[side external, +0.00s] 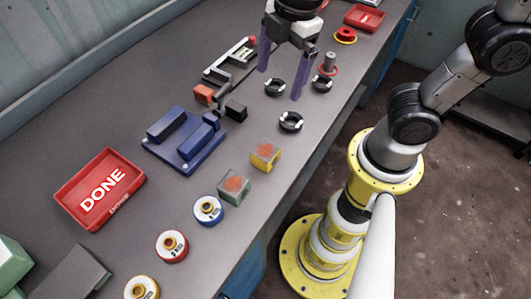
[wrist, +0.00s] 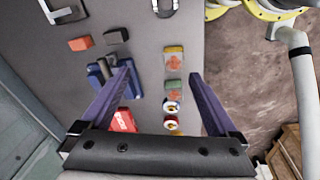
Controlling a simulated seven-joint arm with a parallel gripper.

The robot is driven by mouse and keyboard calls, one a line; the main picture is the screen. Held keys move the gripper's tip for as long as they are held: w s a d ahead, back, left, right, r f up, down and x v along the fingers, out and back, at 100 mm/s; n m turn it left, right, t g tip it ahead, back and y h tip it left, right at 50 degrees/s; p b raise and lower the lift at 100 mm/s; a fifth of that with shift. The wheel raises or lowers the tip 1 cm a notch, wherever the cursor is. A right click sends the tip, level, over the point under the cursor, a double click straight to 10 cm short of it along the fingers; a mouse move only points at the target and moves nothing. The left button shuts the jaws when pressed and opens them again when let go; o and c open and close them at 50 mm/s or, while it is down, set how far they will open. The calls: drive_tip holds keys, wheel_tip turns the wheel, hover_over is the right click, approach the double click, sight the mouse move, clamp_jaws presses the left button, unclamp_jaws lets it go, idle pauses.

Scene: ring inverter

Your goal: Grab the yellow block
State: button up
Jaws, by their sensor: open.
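The yellow block (side external: 265,156) sits on the grey table near its front edge, with an orange-red patch on its top face. It also shows in the wrist view (wrist: 174,56), above the green block and right of centre between my fingers. My gripper (side external: 279,83) has two purple fingers spread wide with nothing between them. It hangs above the table near several black rings, up and to the right of the yellow block in the side view and apart from it.
A green block (side external: 233,189) stands close beside the yellow one. A blue fixture (side external: 181,158), an orange block (side external: 202,93) and a dark block (side external: 236,110) lie to the left. A red DONE tray (side external: 133,172) and round reels (side external: 208,209) are farther off. A black ring (side external: 291,122) is nearby.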

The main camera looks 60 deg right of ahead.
drive_tip(key=a+f+n+g, duration=0.1)
drive_tip(key=a+f+n, duration=0.2)
drive_tip(key=a+f, duration=0.15)
hover_over(265, 150)
drive_tip(key=shift+h, duration=0.3)
drive_tip(key=f, duration=0.7)
drive_tip(key=shift+s+a+f, duration=0.1)
drive_tip(key=shift+s+f, duration=0.1)
drive_tip(key=shift+s, duration=0.15)
drive_tip(key=shift+w+d+f, duration=0.1)
drive_tip(key=shift+w+f, duration=0.05)
drive_tip(key=shift+f, duration=1.3)
drive_tip(key=shift+w+d+f, duration=0.1)
drive_tip(key=shift+w+f, duration=0.05)
drive_tip(key=shift+f, duration=1.25)
drive_tip(key=shift+c, duration=0.2)
clamp_jaws()
drive_tip(key=shift+r, duration=0.1)
